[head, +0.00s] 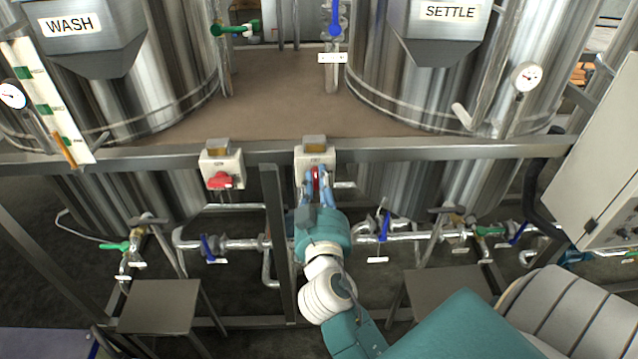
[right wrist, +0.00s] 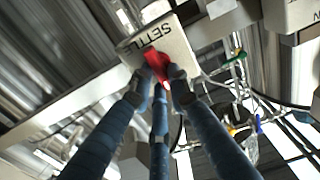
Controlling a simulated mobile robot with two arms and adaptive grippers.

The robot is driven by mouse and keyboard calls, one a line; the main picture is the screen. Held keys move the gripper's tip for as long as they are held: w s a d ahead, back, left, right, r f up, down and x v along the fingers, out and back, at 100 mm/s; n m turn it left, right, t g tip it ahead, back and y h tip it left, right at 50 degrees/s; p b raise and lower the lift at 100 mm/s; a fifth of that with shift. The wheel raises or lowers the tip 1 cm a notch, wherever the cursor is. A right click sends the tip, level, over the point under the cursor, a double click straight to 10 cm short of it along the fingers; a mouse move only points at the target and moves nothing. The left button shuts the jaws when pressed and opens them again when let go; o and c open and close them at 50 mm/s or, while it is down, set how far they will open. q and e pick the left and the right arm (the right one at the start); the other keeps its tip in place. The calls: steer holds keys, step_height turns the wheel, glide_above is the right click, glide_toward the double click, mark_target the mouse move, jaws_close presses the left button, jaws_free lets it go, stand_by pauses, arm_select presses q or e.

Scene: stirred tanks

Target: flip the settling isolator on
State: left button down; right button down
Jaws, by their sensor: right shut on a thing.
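The settling isolator is a pale box (head: 316,158) on the frame rail, right of the middle post. In the right wrist view its face (right wrist: 178,48) reads SETTLE. Its red handle (right wrist: 156,62) is between the fingertips of my right gripper (right wrist: 160,76), which is shut on it. In the head view the right gripper (head: 317,182) reaches up to the box from below, and only a narrow upright strip of red shows between the blue fingers. The fingers hide part of the handle, so its exact angle is hard to tell. My left gripper is not in view.
A similar box (head: 221,164) with a red handle (head: 221,181) lying across is to the left. The WASH tank (head: 140,80) and SETTLE tank (head: 420,85) stand behind the rail (head: 430,148). Pipes with blue-handled valves (head: 207,248) run below. A grey cabinet (head: 600,170) is at the right.

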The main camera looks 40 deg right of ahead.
steer(key=c, duration=1.6)
jaws_free()
steer(key=shift+c, duration=0.2)
step_height(320, 180, up, 10)
steer(key=shift+w+f, duration=0.1)
